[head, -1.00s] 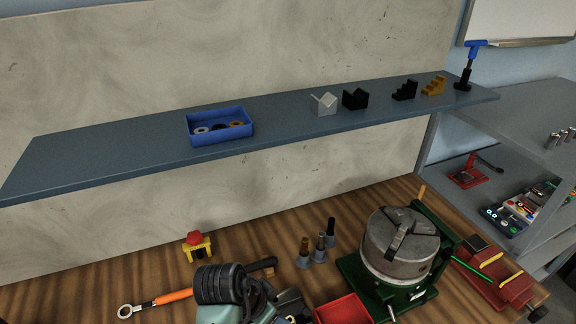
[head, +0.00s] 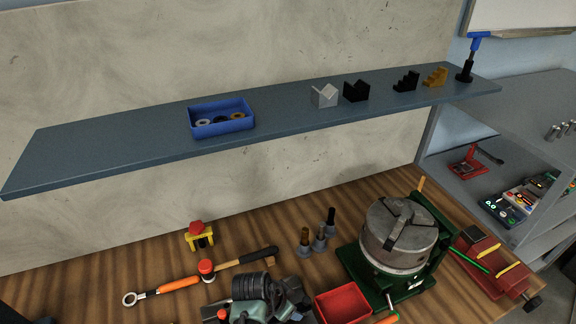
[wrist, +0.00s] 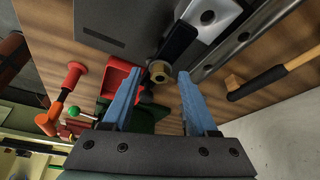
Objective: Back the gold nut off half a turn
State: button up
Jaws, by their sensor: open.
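In the wrist view the gold nut (wrist: 159,71) shows as a small brass-coloured ring with a dark hole, at the end of a black bar (wrist: 175,45). My gripper (wrist: 160,75) is open, its two blue fingers pointing towards the nut. The nut appears between the fingertips, with a visible gap on each side. I cannot tell whether the tips reach its depth. In the head view my teal and black wrist (head: 262,292) is low in the middle, above the bench. I cannot make out the gold nut there.
A red bin (head: 342,305) and a green-based chuck (head: 398,238) stand right of my wrist. Several tool holders (head: 318,242), a hammer (head: 250,258) and an orange-handled wrench (head: 165,288) are nearby. A shelf (head: 100,150) with a blue bin (head: 222,127) overhangs the bench.

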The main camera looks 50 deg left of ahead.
grip_shut()
jog(key=shift+n, duration=0.3)
